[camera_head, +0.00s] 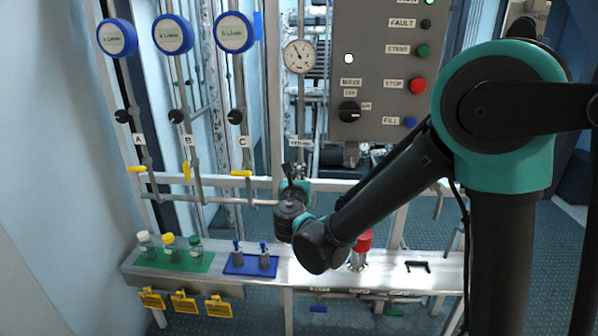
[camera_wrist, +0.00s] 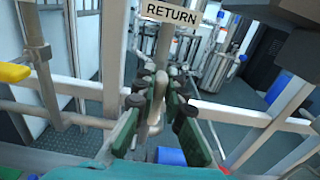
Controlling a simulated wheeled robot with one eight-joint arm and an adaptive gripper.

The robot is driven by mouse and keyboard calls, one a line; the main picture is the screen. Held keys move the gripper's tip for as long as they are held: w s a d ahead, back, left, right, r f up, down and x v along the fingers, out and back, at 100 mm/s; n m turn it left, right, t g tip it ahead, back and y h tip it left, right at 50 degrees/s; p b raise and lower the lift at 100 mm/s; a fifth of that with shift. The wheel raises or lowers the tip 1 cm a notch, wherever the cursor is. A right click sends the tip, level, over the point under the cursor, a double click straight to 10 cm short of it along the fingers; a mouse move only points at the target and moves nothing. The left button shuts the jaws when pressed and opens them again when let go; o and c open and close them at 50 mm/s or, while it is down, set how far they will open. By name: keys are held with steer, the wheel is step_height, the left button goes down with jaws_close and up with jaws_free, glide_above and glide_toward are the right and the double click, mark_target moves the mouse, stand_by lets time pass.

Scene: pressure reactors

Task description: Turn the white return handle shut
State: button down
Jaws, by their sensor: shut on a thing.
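The white return handle (camera_wrist: 155,112) shows in the wrist view as a pale, upright piece between the green and black fingers, below the RETURN label (camera_wrist: 170,14). My gripper (camera_wrist: 161,92) is shut on it, with one finger on each side. The handle's lower end is partly hidden by the fingers. In the head view my gripper (camera_head: 293,180) is at the horizontal pipe, below the RETURN label (camera_head: 301,142). My wrist hides the handle there, so I cannot tell its exact angle from that view.
Yellow handles (camera_head: 241,173) sit on lines A, B and C to the left. A gauge (camera_head: 299,57) and a grey control box (camera_head: 385,60) are above. The shelf (camera_head: 330,275) below holds bottles (camera_head: 170,246), a blue mat (camera_head: 250,265) with small items, and a red-topped part (camera_head: 363,241).

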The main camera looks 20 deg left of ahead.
steer(key=shift+m, duration=0.4)
steer(key=shift+w+d+f+m, duration=0.1)
steer(key=shift+d+f+m, duration=0.25)
steer(key=shift+m, duration=2.5)
steer(key=shift+d+f+m, duration=0.3)
steer(key=shift+m, duration=2.6)
steer(key=shift+w+d+f+m, duration=0.1)
steer(key=shift+d+f+m, duration=0.25)
steer(key=shift+m, duration=2.5)
steer(key=c, duration=1.6)
jaws_free()
steer(key=shift+s, duration=0.1)
